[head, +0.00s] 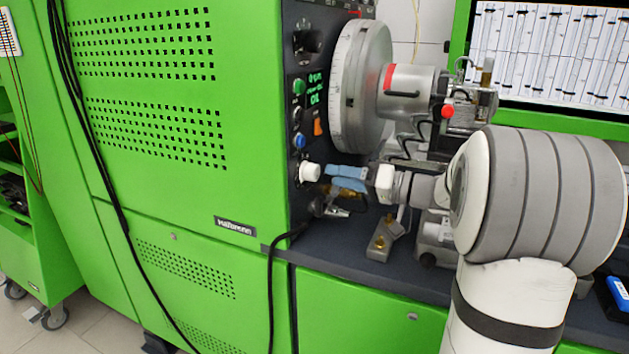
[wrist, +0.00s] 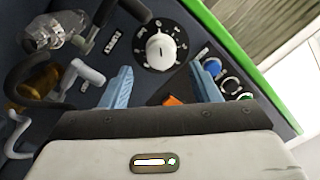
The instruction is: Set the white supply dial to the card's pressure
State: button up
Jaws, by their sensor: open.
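The white supply dial (head: 310,172) sticks out of the dark control panel on the green testbench. In the wrist view the white dial (wrist: 160,50) is a round knob on a black scale plate with white markings. The knob's setting is too small to read. My gripper (head: 335,178) is just right of the dial in the head view, its blue fingers pointing at it. In the wrist view my gripper (wrist: 163,78) is open, with the dial ahead between the fingers and apart from both. I cannot make out the card.
Green (head: 299,86) and blue (head: 299,141) buttons and an orange switch (head: 318,123) sit above the dial. A large grey wheel (head: 352,85) stands above my gripper. Clear fittings (wrist: 62,30) and hoses are beside the dial in the wrist view.

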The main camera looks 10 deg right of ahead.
aim_at(318, 174)
jog(key=x, duration=0.5)
jog(key=shift+w+a, duration=0.15)
jog(key=shift+a, duration=0.2)
jog(key=shift+c, duration=0.5)
jog(key=c, duration=0.8)
